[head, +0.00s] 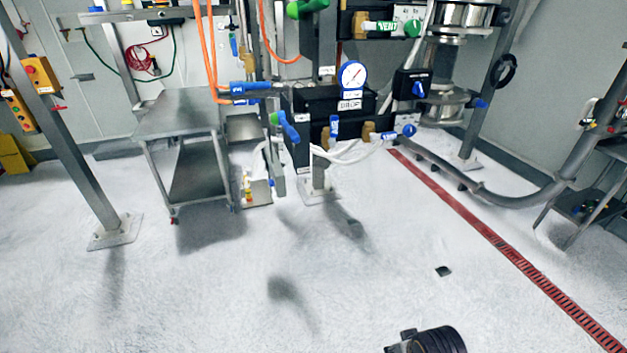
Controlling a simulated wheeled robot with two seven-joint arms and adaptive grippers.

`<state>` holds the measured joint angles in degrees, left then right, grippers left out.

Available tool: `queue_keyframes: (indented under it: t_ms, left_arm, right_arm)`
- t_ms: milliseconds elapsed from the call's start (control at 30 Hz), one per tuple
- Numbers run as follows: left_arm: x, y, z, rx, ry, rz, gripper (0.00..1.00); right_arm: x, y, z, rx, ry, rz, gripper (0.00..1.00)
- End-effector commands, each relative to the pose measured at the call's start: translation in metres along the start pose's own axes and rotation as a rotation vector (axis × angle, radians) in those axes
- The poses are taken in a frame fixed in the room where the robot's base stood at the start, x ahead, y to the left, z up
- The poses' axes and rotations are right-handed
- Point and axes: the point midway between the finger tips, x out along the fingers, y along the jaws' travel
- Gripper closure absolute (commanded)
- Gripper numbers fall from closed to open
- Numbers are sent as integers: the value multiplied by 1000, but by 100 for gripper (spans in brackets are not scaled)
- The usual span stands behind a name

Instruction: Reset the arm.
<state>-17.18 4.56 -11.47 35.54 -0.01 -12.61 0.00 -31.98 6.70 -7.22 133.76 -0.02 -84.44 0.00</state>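Neither of my grippers can be made out in the head view. A black ribbed cylindrical part with a small bracket shows at the bottom edge, right of centre. It looks like a piece of my own arm, and no fingers show on it. The powder sifter station stands at the back centre, with a black valve box (330,115), a round pressure gauge (352,75) and blue-handled valves (288,127).
A steel cart (178,115) stands left of the station. A steel post (80,150) rises at the left. A red floor grate (500,245) runs diagonally at the right, near a low grey pipe (510,200).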

Motion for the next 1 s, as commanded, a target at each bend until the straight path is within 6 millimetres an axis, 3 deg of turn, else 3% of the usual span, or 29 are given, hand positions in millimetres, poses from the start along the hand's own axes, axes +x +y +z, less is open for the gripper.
queue_keyframes:
  t_ms: [567, 1000]
  left_arm:
    - [0, 0, 0, 0, 0, 0, 60]
    - [0, 0, 0, 0, 0, 0, 60]
  right_arm:
    - [137, -6, 39, -7, -48, -8, 61]
    - [232, -11, 97, -13, -85, -13, 61]
